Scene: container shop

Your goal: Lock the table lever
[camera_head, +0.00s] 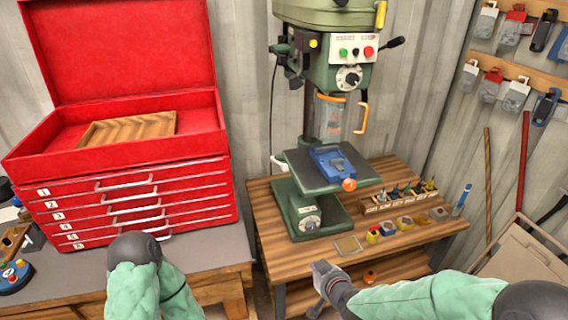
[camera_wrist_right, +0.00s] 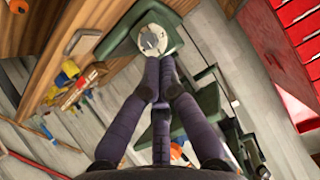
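The green drill press (camera_head: 345,75) stands on the wooden bench. Its dark work table (camera_head: 300,172) carries a blue vise (camera_head: 332,160) with an orange knob (camera_head: 348,184). A pale curved handle (camera_head: 279,162) shows left of the column; I cannot tell whether it is the table lever. My right gripper (camera_head: 320,268) is in front of the bench's front edge, below and apart from the press. In the right wrist view, its dark fingers (camera_wrist_right: 158,62) lie close together with nothing visible between them, pointing toward a pale round dial (camera_wrist_right: 152,40).
The wooden bench (camera_head: 262,215) holds a tool rack (camera_head: 395,200) and small coloured trays at right. A red tool chest (camera_head: 135,195) with open lid stands at left. A beige case (camera_head: 515,255) and poles stand at right. Padlocks (camera_head: 515,85) hang on the wall.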

